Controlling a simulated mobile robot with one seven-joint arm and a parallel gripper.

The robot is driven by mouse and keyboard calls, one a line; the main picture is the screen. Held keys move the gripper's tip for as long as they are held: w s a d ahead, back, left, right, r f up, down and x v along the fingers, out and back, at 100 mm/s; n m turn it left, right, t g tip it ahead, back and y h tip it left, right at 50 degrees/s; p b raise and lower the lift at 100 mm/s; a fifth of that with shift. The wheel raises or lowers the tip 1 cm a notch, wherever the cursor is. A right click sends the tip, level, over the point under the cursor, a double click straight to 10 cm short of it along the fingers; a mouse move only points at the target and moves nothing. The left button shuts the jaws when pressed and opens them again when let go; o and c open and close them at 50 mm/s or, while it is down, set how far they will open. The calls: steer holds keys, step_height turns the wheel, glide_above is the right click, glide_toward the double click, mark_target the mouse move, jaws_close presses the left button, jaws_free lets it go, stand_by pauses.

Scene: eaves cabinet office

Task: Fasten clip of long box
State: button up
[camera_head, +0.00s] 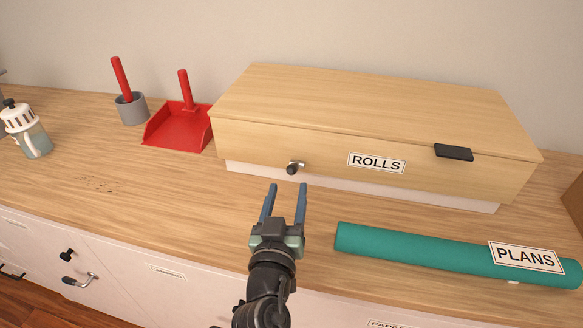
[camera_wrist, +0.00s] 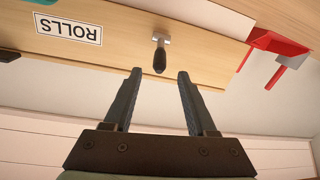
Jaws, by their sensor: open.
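The long box (camera_head: 270,147) is a closed wooden box labelled ROLLS, standing on the counter. Its clip (camera_head: 294,167) is a small metal latch with a dark knob on the front face, left of the label. In the wrist view the clip (camera_wrist: 160,53) sticks out from the box front (camera_wrist: 205,60), just beyond the fingertips and between their lines. My gripper (camera_head: 286,186) is open and empty in front of the clip, apart from it. Its two blue-grey fingers also show in the wrist view (camera_wrist: 160,72). Whether the clip is fastened I cannot tell.
A black tab (camera_head: 454,152) sits at the lid's right front edge. A teal PLANS tube (camera_head: 410,248) lies on the counter (camera_head: 185,195) to the right of my gripper. A red dustpan (camera_head: 178,128), a grey cup (camera_head: 131,108) and a jar (camera_head: 30,135) stand to the left.

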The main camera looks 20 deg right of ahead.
mark_target(291, 174)
steer(key=shift+x, duration=3.1)
steer(key=shift+s, duration=0.1)
jaws_close()
